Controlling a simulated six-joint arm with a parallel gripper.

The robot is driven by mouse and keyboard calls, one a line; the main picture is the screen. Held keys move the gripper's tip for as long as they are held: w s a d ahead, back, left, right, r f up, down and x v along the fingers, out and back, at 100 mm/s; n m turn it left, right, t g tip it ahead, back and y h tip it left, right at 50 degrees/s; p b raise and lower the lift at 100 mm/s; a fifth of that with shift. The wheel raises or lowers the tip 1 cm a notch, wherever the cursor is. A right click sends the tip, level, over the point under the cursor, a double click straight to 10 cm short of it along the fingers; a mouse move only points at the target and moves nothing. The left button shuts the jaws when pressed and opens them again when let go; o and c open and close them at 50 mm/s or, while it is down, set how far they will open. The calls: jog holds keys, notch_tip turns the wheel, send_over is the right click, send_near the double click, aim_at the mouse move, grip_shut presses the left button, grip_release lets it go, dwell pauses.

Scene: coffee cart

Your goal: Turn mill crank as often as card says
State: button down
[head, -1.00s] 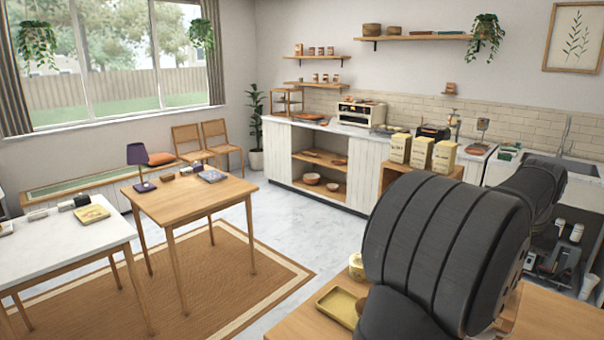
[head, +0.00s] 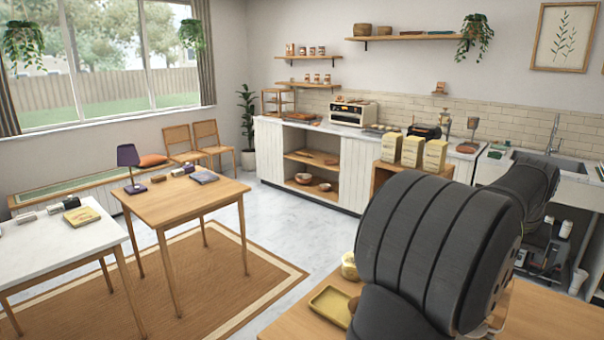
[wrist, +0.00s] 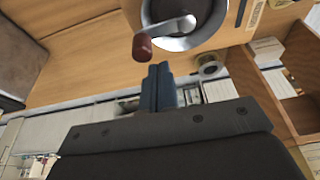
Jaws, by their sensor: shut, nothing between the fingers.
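In the wrist view the mill (wrist: 184,41) is a round dark bowl with a pale metal rim at the top edge, partly cut off. Its grey crank arm (wrist: 170,27) runs across it to a red-brown knob (wrist: 142,47) at the lower left. My gripper (wrist: 159,70) is shut and empty, its blue-grey fingers just below and right of the knob, apart from it in the picture. In the head view my dark arm fills the lower right and the gripper is hidden. I cannot make out the card.
In the wrist view an open wooden box (wrist: 270,85) with pale packets stands right, and a small round tin (wrist: 209,66) lies near the fingers. The head view shows a yellow tray (head: 328,302) beside my arm and three cream bags (head: 412,152) on a wooden stand.

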notch_tip(320, 180, up, 7)
dwell(0.8)
notch_tip(320, 180, down, 7)
jog(key=shift+f, duration=0.1)
jog(key=shift+s+a, duration=0.15)
jog(key=shift+s, duration=0.05)
dwell(0.4)
